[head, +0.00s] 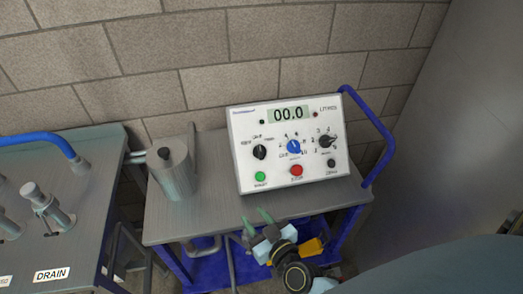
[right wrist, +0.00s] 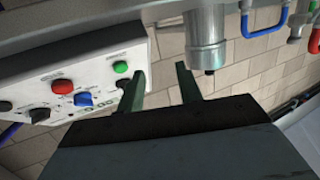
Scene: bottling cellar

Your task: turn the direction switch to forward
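A white control box (head: 292,184) stands on a grey cart, its display reading 00.0. The black knob (head: 259,152) at its left, with small labels around it, looks like the direction switch; its labels and exact setting are too small to read. In the right wrist view the box is upside down, and the knob (right wrist: 123,83) is partly hidden behind a finger. My right gripper (head: 256,217) is open and empty, in front of and below the box, apart from it. It also shows in the right wrist view (right wrist: 160,85). My left gripper is not in view.
The box also has a blue knob (head: 293,147), another black knob (head: 326,141), a green button (head: 260,176) and a red button (head: 296,170). A metal cylinder (head: 174,178) stands left of it. The cart's blue handle (head: 376,125) rises at right.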

